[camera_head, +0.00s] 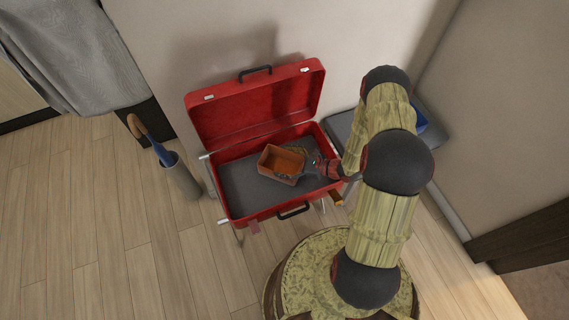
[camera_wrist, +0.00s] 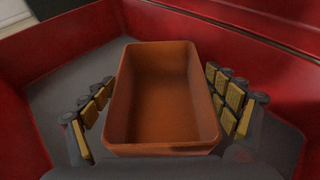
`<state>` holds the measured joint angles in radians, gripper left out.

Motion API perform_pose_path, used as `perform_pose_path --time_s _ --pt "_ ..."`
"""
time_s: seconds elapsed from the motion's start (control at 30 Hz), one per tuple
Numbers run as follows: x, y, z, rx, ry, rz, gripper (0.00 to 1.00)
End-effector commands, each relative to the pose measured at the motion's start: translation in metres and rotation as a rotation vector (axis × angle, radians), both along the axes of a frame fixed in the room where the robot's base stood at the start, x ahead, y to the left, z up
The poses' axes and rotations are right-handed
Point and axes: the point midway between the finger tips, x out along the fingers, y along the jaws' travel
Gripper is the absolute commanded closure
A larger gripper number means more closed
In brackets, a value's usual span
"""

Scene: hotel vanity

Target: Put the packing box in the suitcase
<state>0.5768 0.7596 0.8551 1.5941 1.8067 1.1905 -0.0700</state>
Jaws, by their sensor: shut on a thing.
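The packing box (camera_head: 281,164) is a small open orange-brown box and looks empty. It is inside the open red suitcase (camera_head: 256,211), over its grey floor, and appears slightly tilted in the head view. In the wrist view the box (camera_wrist: 162,95) fills the middle, with red suitcase walls (camera_wrist: 50,60) around it. My gripper (camera_wrist: 160,110) has a padded finger on each side of the box and is shut on it. In the head view my gripper (camera_head: 310,168) reaches in from the right. I cannot tell whether the box touches the suitcase floor.
The suitcase lid (camera_head: 258,103) stands open at the back, near the wall. An umbrella stand (camera_head: 183,180) with an umbrella is to the left. A grey bench (camera_head: 431,133) with a blue item (camera_head: 418,119) is behind my arm.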

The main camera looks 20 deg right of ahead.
Motion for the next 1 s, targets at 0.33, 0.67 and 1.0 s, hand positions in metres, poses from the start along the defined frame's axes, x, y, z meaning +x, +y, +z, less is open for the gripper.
perform_pose_path --time_s 0.33,0.67,1.0 --pt "0.0009 -0.0006 -0.0029 -0.001 -0.002 0.0 0.41" --pt "0.0006 -0.0006 -0.0034 -0.001 -0.002 0.0 0.0" --pt "0.0006 -0.0005 -0.0014 -0.001 -0.002 0.0 0.0"
